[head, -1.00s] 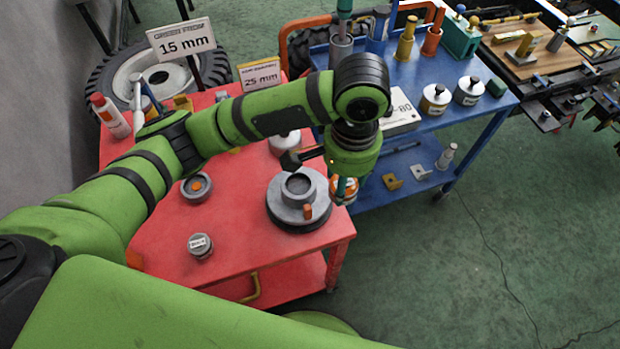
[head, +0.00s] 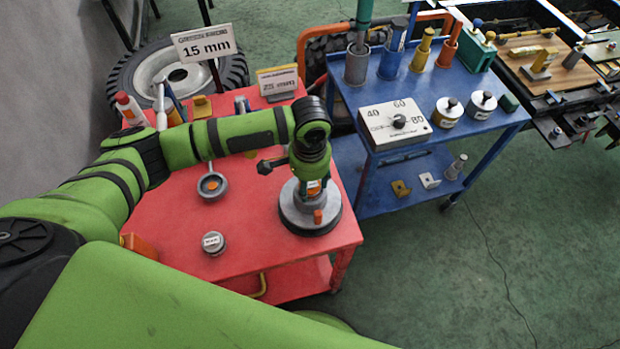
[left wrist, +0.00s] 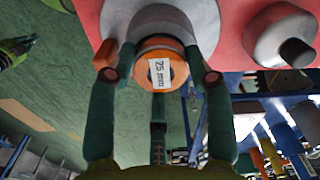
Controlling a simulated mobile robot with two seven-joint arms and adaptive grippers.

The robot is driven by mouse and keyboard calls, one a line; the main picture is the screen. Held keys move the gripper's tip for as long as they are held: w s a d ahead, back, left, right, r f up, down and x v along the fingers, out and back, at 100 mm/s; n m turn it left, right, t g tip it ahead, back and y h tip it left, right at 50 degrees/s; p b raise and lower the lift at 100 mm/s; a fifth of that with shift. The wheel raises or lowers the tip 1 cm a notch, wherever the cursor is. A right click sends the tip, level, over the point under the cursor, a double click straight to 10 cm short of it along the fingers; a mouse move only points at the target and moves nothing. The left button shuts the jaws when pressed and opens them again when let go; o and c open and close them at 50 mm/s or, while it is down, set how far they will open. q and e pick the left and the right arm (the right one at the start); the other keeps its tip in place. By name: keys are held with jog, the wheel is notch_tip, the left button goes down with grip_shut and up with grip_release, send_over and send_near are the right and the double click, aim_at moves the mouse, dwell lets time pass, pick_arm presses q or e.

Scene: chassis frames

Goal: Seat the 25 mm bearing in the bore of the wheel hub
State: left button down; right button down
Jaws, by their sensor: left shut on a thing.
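Part of the hub (left wrist: 178,14) shows just beyond the bearing. I cannot tell whether the bearing touches the bore. My right gripper is not in view.
The red cart (head: 180,270) also carries a grey ring with an orange centre (head: 212,186), a small labelled cylinder (head: 213,243), bottles and signs at the back. A blue cart (head: 360,205) with a dial box (head: 396,124) stands to the right.

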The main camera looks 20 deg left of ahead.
aim_at(310, 186)
pick_arm(q)
jog(key=shift+f, duration=0.1)
jog(key=c, duration=0.5)
grip_release()
notch_tip(310, 186, up, 12)
jog(key=b, duration=0.2)
jog(key=shift+b, duration=0.35)
jog(key=shift+d, duration=0.1)
